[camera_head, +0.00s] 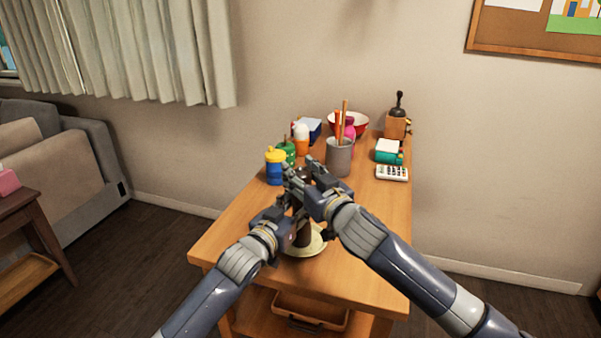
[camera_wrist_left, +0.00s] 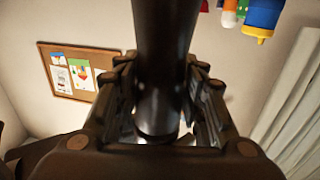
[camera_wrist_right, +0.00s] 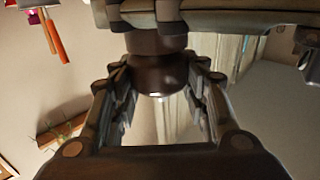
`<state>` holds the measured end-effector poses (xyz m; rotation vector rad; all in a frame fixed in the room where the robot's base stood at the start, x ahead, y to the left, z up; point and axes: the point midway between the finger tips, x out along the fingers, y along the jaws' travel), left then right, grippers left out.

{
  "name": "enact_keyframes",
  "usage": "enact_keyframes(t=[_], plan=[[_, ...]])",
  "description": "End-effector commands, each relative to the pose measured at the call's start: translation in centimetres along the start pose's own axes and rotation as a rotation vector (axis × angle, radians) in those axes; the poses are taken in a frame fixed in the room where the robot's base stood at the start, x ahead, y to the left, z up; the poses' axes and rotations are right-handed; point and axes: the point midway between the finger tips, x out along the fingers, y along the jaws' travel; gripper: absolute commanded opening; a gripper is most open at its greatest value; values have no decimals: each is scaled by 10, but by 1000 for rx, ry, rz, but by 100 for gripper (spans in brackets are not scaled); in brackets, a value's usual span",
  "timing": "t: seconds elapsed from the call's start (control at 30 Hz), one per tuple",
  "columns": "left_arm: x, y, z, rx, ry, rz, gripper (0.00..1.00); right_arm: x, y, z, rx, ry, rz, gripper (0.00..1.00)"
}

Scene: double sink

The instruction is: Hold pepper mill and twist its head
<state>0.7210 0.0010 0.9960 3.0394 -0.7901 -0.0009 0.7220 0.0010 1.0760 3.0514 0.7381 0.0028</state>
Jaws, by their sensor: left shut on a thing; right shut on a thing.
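The dark brown pepper mill (camera_head: 303,234) stands upright over a pale plate (camera_head: 312,246) near the front of the wooden table. My left gripper (camera_head: 290,222) is shut on the mill's body; in the left wrist view the dark body (camera_wrist_left: 165,60) runs between the left fingers (camera_wrist_left: 165,110). My right gripper (camera_head: 306,180) is above the left one and shut on the mill's head. In the right wrist view the rounded brown head (camera_wrist_right: 158,75) sits between the right fingers (camera_wrist_right: 160,95). In the head view the grippers hide much of the mill.
Behind the grippers stand a grey cup (camera_head: 339,158) with sticks, a blue and yellow bottle (camera_head: 275,168), a green bottle (camera_head: 288,152) and a red bowl (camera_head: 350,122).

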Motion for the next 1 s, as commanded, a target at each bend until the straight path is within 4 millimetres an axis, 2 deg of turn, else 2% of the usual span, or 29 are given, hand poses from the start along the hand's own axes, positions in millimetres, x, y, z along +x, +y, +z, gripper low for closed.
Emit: enact_keyframes(t=[0.03,0.5,1.0], plan=[[0,4,0,1,0,5,11,0,-8,0,11,3,29,17],[0,5,0,2,0,7,11,0,-1,-2,5,2,312,17],[0,4,1,2,0,6,11,0,1,-1,2,0,363,17]])
